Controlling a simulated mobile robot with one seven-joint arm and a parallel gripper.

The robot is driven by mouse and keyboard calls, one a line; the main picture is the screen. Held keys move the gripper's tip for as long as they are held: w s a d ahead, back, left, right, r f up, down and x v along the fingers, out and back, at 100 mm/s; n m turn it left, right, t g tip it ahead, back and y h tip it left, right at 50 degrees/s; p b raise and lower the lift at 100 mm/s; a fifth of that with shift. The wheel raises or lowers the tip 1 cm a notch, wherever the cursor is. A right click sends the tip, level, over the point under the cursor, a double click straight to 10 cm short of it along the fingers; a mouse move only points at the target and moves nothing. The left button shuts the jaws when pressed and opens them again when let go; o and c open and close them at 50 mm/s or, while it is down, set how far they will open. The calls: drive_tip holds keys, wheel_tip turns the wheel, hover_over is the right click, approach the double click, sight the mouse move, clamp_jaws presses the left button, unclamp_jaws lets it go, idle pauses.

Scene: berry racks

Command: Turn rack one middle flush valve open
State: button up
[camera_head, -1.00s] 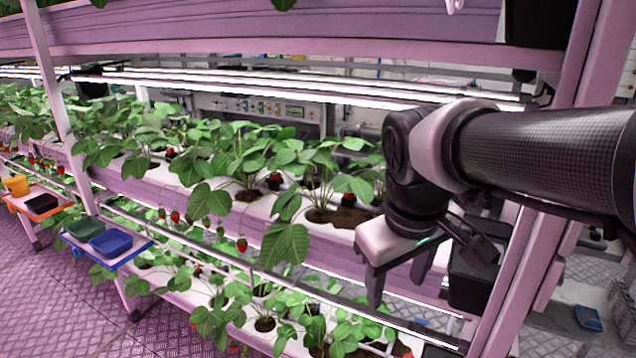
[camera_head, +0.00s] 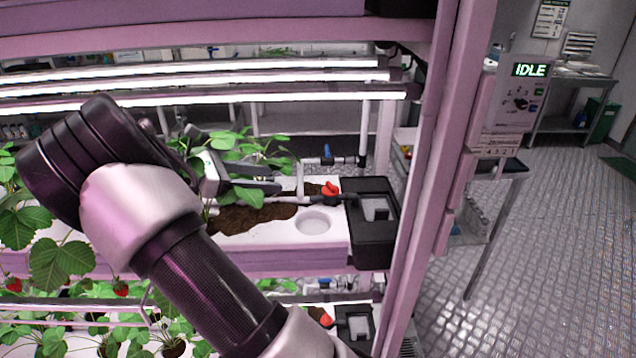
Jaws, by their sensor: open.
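In the head view, a red valve handle (camera_head: 330,188) sits on a grey pipe at the right end of the middle shelf, beside a black box. A smaller blue valve handle (camera_head: 327,152) stands on the pipe behind it. I cannot tell from the picture which of them is the flush valve. My gripper (camera_head: 262,184) is open, left of the red handle and apart from it, over the soil and leaves. Leaves partly cover its fingers. Another red handle (camera_head: 326,320) shows on the lower shelf.
The black box (camera_head: 372,265) fills the shelf end. A pink rack post (camera_head: 432,170) stands just right of it. Light tubes (camera_head: 200,101) run above the plants. A control panel (camera_head: 510,105) reading IDLE is at the right, with open floor (camera_head: 560,240) beyond.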

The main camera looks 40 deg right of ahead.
sight(329, 185)
drive_tip(key=x, duration=1.6)
drive_tip(key=shift+d+f, duration=0.1)
drive_tip(key=shift+f, duration=0.05)
drive_tip(key=c, duration=1.1)
drive_tip(key=shift+o, duration=0.2)
